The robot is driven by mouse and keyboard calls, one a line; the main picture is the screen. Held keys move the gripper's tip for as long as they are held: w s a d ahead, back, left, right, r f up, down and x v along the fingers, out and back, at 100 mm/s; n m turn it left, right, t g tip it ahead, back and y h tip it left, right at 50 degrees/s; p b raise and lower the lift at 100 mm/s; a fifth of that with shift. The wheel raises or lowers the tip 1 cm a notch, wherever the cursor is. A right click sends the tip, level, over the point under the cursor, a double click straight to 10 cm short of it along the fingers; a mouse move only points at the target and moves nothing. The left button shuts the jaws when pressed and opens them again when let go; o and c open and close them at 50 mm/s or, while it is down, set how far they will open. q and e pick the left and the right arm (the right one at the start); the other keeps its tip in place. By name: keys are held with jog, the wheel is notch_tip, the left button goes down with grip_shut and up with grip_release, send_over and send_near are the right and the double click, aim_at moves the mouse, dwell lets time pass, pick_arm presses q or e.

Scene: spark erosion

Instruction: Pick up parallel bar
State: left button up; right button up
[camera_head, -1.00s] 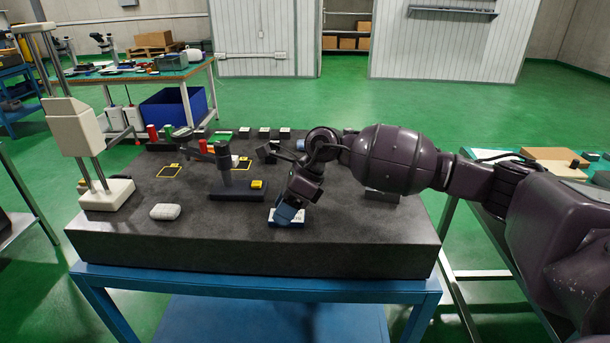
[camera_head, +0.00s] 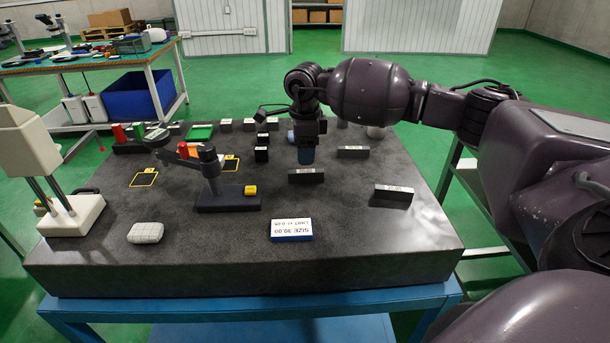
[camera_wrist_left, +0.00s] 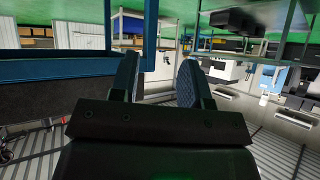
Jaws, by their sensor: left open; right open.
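Three dark grey bars with pale marked tops, which look like parallel bars, lie on the right of the granite plate (camera_head: 200,255): a left bar (camera_head: 306,177), a back bar (camera_head: 353,153) and a front right bar (camera_head: 393,196).
A blue and white size block (camera_head: 291,229) lies near the plate's front edge. A dark stand (camera_head: 226,195) with a yellow part is left of centre. A white cloth-like pad (camera_head: 146,233) lies front left. Small black blocks (camera_head: 262,148) stand left of my right gripper.

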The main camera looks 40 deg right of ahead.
aim_at(304, 171)
jog(key=shift+w+f, duration=0.1)
jog(key=shift+f, duration=3.25)
grip_shut()
